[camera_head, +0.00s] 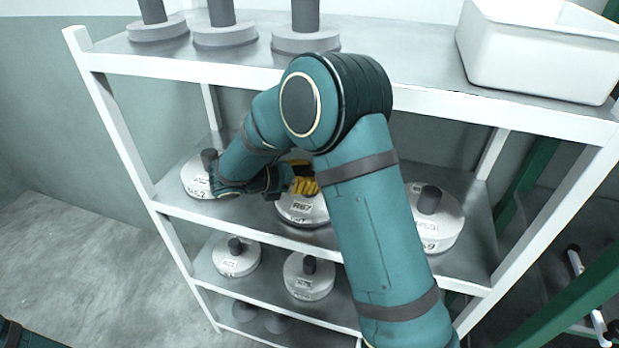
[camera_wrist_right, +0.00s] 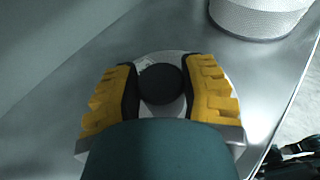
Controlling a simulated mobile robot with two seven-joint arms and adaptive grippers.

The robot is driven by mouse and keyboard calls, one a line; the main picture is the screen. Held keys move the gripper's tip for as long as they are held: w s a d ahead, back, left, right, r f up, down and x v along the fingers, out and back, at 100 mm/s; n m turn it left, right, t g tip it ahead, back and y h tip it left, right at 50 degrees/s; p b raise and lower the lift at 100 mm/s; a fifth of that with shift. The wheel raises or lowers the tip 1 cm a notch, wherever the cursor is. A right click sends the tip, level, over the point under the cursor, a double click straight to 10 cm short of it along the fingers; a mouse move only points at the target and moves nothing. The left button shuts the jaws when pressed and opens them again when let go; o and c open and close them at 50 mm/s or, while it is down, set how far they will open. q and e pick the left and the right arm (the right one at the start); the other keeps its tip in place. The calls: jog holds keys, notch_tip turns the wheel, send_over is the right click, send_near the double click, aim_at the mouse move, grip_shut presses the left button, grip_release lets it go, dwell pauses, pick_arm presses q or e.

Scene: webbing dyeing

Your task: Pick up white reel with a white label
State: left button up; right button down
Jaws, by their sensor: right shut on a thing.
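A white reel (camera_head: 301,213) with a white label reading R67 sits on the middle shelf, partly hidden by my right arm. My right gripper (camera_head: 303,183) is over this reel, its yellow fingers at the top. In the right wrist view the gripper (camera_wrist_right: 162,88) is shut on the reel's dark central post (camera_wrist_right: 161,78), one finger on each side, with the white disc (camera_wrist_right: 172,56) below. I cannot tell whether the reel is lifted off the shelf. My left gripper is out of view.
On the same shelf (camera_head: 385,240) stand a left reel (camera_head: 196,177) and a right reel (camera_head: 436,222). The lower shelf holds more reels (camera_head: 308,278). Grey reels (camera_head: 223,33) and a white bin (camera_head: 540,50) are on top. White rack posts (camera_head: 115,130) stand at the sides.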

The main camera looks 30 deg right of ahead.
jog(key=r+p, duration=0.1)
jog(key=r, duration=0.2)
jog(key=r+p, duration=0.1)
jog(key=r, duration=0.2)
jog(key=shift+s+a+r, duration=0.1)
jog(key=shift+a+r, duration=0.1)
jog(key=shift+r, duration=0.2)
jog(key=s+a+p, duration=0.1)
jog(key=s+a, duration=1.1)
jog(key=a, duration=0.2)
jog(key=shift+s+a+f+p, duration=0.25)
jog(key=shift+s+a+p, duration=0.05)
jog(key=shift+p, duration=0.1)
jog(key=shift+w, duration=0.1)
